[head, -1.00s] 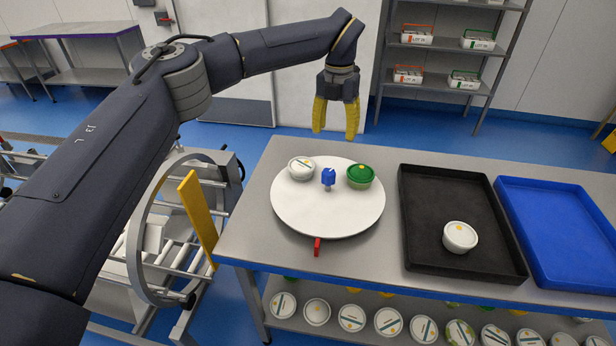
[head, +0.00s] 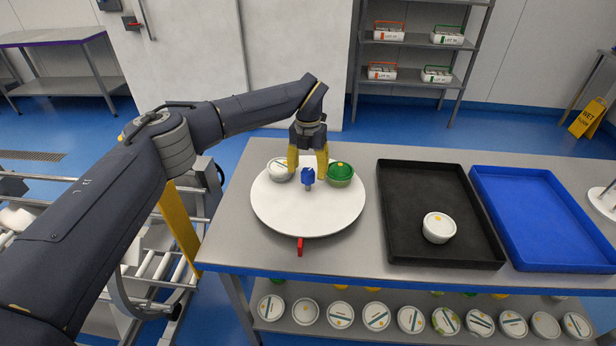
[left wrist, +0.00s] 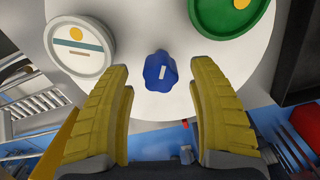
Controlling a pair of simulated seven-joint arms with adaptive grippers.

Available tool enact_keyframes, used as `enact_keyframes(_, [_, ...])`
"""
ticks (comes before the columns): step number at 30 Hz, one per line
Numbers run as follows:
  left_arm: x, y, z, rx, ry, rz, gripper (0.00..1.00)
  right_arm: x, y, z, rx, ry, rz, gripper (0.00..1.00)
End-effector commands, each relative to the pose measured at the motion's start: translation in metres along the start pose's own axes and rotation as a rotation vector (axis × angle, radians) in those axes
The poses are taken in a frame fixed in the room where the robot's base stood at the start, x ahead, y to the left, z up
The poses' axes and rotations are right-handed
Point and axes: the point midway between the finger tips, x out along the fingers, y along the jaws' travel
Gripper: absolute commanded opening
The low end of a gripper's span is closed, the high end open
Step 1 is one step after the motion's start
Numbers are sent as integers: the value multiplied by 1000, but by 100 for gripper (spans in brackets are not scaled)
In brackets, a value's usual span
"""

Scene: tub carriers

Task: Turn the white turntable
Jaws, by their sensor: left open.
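The round white turntable (head: 310,217) sits on the left part of the steel table, with a blue knob (head: 308,177) standing near its middle. A white tub (head: 279,170) and a green-lidded tub (head: 341,172) stand on its far half, left and right of the knob. A red tab (head: 300,247) sticks out at its near edge. My left gripper (head: 307,168) has its yellow fingers open and pointing down, just behind and above the knob. In the left wrist view the blue knob (left wrist: 160,72) lies ahead, between the open fingers (left wrist: 163,85), apart from both. My right gripper is not in view.
A black tray (head: 405,190) holding one white tub (head: 438,228) lies right of the turntable. An empty blue tray (head: 540,210) is further right. Several tubs stand on the shelf below. The front of the turntable is clear.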

Motion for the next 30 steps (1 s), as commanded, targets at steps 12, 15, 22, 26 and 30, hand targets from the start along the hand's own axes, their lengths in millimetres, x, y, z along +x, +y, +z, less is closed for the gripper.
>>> enact_keyframes(12, [30,0,0,-1,0,-1,60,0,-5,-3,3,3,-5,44])
enact_keyframes(15, [31,0,0,-1,0,-1,60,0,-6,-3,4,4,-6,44])
enact_keyframes(22, [31,0,0,0,0,-1,62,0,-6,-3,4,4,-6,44])
enact_keyframes(26, [31,0,0,0,0,-1,46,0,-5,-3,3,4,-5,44])
enact_keyframes(30, [31,0,0,0,0,0,30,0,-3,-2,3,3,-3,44])
